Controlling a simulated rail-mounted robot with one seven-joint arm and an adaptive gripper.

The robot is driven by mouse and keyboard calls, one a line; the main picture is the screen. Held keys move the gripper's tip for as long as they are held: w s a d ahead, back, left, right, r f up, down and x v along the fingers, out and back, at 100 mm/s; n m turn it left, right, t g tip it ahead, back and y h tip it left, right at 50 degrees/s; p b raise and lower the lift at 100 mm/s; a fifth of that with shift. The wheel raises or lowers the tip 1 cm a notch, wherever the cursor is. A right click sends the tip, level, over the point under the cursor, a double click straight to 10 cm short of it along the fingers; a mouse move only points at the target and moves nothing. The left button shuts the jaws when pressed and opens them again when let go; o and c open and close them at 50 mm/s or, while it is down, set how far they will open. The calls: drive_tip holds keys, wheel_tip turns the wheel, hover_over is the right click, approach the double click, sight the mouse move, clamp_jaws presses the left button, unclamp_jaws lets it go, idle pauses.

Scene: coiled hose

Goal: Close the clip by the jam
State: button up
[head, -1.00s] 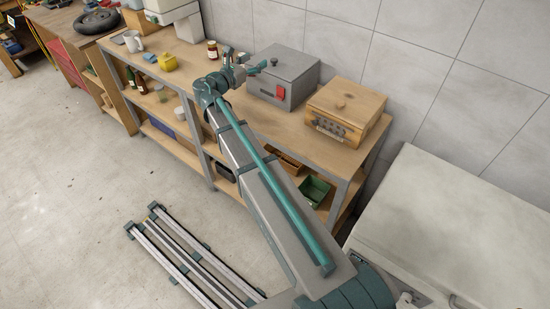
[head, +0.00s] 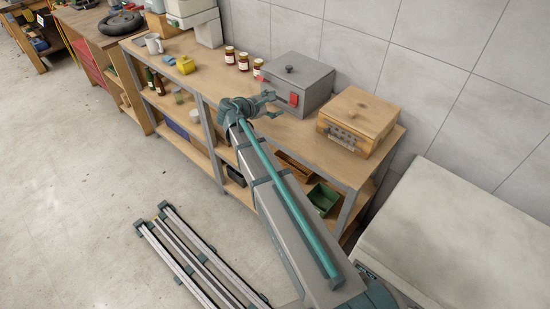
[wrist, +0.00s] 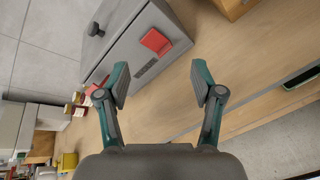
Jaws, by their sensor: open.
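A red clip (head: 294,99) is on the front of a grey metal box (head: 313,84) on the bench. In the wrist view the red clip (wrist: 156,41) sits above a dark plate (wrist: 147,70) on the box front, apart from it. My gripper (head: 272,106) is open and empty, in front of the grey box's face. In the wrist view its fingers (wrist: 160,80) are spread below the red clip, not touching it.
A wooden box (head: 360,118) with a dark metal fitting stands right of the grey box. A yellow pot (head: 185,65) and a mug (head: 154,43) are farther left. A green bin (head: 323,196) is on the shelf below. The tiled wall (head: 405,60) rises behind.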

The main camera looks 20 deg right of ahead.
drive_tip(key=s+a+f+m+g+y+b, duration=0.1)
drive_tip(key=s+f, duration=0.3)
drive_tip(key=f, duration=0.5)
drive_tip(key=s+a+f+m+g+y+b, duration=0.1)
drive_tip(key=s+f+m, duration=0.3)
drive_tip(key=f, duration=0.6)
drive_tip(key=shift+s+a+g+y, duration=0.15)
drive_tip(key=shift+a+g+y, duration=0.25)
drive_tip(key=shift+y, duration=0.5)
drive_tip(key=shift+b, duration=0.3)
